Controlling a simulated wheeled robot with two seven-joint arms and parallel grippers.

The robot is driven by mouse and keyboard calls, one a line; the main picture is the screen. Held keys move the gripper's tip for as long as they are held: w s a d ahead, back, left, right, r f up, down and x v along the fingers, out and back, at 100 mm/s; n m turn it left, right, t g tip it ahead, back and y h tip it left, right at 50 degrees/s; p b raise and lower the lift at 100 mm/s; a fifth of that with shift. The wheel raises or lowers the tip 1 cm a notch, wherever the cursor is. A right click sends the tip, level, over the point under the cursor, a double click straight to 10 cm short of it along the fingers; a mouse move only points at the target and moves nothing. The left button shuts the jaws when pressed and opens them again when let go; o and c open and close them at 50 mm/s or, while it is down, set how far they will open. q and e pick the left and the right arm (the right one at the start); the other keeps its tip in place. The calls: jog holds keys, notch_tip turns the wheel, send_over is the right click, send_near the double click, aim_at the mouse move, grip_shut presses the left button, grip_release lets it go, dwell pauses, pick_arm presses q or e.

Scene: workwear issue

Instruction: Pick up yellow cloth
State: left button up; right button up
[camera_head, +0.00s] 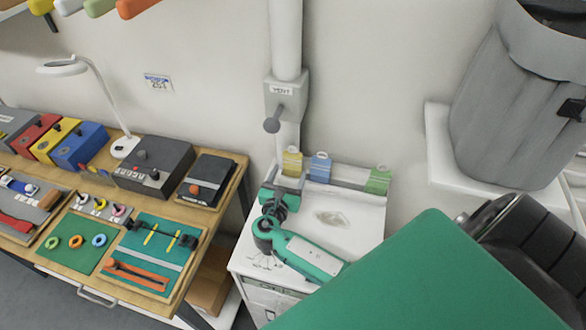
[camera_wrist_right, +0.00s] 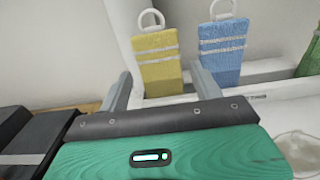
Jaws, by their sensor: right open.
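The yellow cloth (camera_head: 292,162) hangs upright by a white ring at the left end of the rack behind the white cabinet top. In the right wrist view the yellow cloth (camera_wrist_right: 158,60) has two pale stripes and shows just beyond and between the two fingers. My right gripper (camera_head: 285,187) is open in front of the yellow cloth, with its fingers (camera_wrist_right: 160,80) apart on either side of it in the picture. I cannot tell whether they touch the cloth. My left gripper is not in view.
A blue cloth (camera_head: 320,167) hangs just right of the yellow one, and a green cloth (camera_head: 378,180) farther right. The white cabinet (camera_head: 345,235) stands below. A vent pipe (camera_head: 286,40) rises behind. A workbench (camera_head: 225,205) with tools and boxes is at left.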

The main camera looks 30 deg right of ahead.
aim_at(292, 162)
jog(key=shift+w+d+r, duration=0.2)
jog(key=shift+w+d, duration=0.15)
jog(key=shift+d, duration=0.05)
jog(key=b+x, duration=0.1)
jog(key=x, duration=0.2)
jog(key=shift+w+d+r+b, duration=0.15)
jog(key=shift+w+d+b, duration=0.1)
jog(key=shift+b, duration=0.15)
jog(key=shift+w+d, duration=0.2)
jog(key=shift+w, duration=0.05)
jog(key=shift+s+a+r, duration=0.1)
jog(key=shift+r, duration=0.05)
jog(key=c, duration=0.6)
jog(key=shift+c, duration=0.2)
